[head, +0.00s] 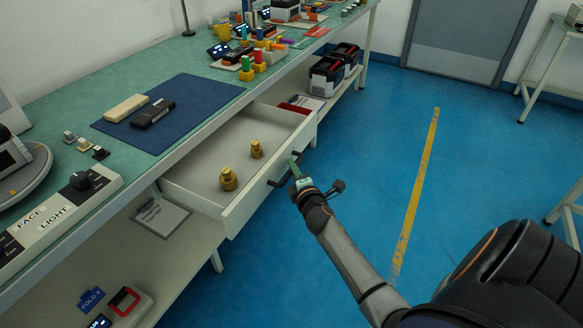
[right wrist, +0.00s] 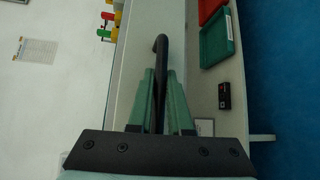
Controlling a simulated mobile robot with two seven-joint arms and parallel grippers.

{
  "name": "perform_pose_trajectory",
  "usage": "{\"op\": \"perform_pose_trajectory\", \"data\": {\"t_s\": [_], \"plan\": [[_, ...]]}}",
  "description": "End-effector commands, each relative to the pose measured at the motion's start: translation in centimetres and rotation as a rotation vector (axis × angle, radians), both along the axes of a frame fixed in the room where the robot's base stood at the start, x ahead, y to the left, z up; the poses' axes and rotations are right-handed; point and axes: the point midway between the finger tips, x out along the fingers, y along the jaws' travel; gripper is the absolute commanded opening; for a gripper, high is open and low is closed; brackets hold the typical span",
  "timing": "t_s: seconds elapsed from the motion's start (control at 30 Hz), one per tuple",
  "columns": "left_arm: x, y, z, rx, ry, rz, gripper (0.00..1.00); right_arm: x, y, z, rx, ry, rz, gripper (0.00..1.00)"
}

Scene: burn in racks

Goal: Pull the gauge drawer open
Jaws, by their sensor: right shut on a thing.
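The gauge drawer (head: 240,209) stands pulled out from under the green-topped bench in the head view, its inside showing. The dark bar handle (head: 274,183) is on the drawer's front. My right gripper (head: 295,171) is at the handle. In the right wrist view its green fingers (right wrist: 162,88) are shut on the dark handle (right wrist: 162,48), one on each side. My left gripper is not in view.
A blue mat (head: 190,97) with two slim cases lies on the bench (head: 80,110). A control panel (head: 60,215) is at the near left. Black bins (head: 327,78) stand on the lower shelf. The blue floor (head: 370,150) right of the drawer is clear.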

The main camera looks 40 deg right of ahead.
Motion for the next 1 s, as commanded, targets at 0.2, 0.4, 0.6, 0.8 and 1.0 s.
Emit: {"op": "perform_pose_trajectory", "data": {"t_s": [0.2,0.4,0.6,0.8,1.0], "plan": [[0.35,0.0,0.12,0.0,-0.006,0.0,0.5,-0.08,0.04,-0.05,0.0,0.0,0.002,0.0],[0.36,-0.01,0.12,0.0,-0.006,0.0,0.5,-0.07,0.05,-0.06,0.0,0.0,0.002,0.18],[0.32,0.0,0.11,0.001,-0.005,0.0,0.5,-0.06,0.03,-0.04,0.0,0.0,0.001,0.41],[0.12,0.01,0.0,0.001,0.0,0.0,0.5,-0.05,0.01,-0.01,0.0,0.0,0.001,0.47],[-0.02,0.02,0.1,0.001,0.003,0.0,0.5,-0.5,0.21,0.09,0.0,0.0,0.001,0.47]]}}
